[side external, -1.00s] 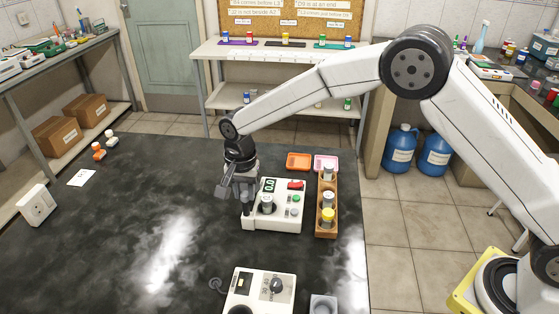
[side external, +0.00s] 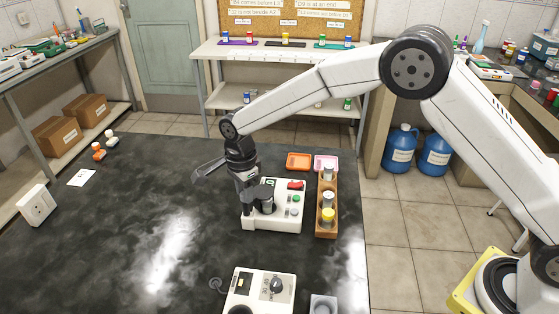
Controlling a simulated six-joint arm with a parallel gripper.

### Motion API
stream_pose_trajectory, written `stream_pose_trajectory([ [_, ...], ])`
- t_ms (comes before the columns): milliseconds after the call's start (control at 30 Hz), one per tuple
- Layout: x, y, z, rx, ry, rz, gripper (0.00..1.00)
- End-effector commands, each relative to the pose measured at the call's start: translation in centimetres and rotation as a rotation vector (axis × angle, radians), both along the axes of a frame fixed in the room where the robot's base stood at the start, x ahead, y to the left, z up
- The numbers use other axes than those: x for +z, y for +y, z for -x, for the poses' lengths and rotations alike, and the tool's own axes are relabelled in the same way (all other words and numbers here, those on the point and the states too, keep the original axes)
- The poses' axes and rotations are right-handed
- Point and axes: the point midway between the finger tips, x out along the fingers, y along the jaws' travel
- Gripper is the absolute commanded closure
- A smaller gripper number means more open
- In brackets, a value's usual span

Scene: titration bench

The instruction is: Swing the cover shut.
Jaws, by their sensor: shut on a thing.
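A white instrument box (side external: 289,222) stands on the dark bench, with a display, a red part and green and grey buttons on its top. A silver cylinder (side external: 268,209) stands in its left part. My gripper (side external: 258,197) is at the left of the box, tilted, and shut on a dark part that I take to be the cover (side external: 262,195). This dark part reaches over the cylinder's top. Where the gripper ends and the cover begins is too small to tell, as is whether the cover is fully down. My gripper partly hides the display.
A wooden rack (side external: 327,228) with several vials stands close to the right of the box. Orange (side external: 298,162) and pink (side external: 326,162) trays lie behind. A white device with a knob (side external: 259,292) is in front. The bench at left is mostly clear.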

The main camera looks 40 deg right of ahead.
Motion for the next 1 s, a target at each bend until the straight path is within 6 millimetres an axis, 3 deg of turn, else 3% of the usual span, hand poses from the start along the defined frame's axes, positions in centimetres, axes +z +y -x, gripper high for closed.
stream_pose_trajectory([
  [400,0.09,-0.01,-0.05,-0.288,-0.002,0.000,1.00],
  [800,0.08,-0.01,-0.05,-0.314,-0.002,0.000,1.00],
  [833,0.08,-0.01,-0.05,-0.313,-0.002,0.000,0.61],
  [1000,0.06,-0.01,-0.04,-0.313,-0.001,0.000,0.07],
])
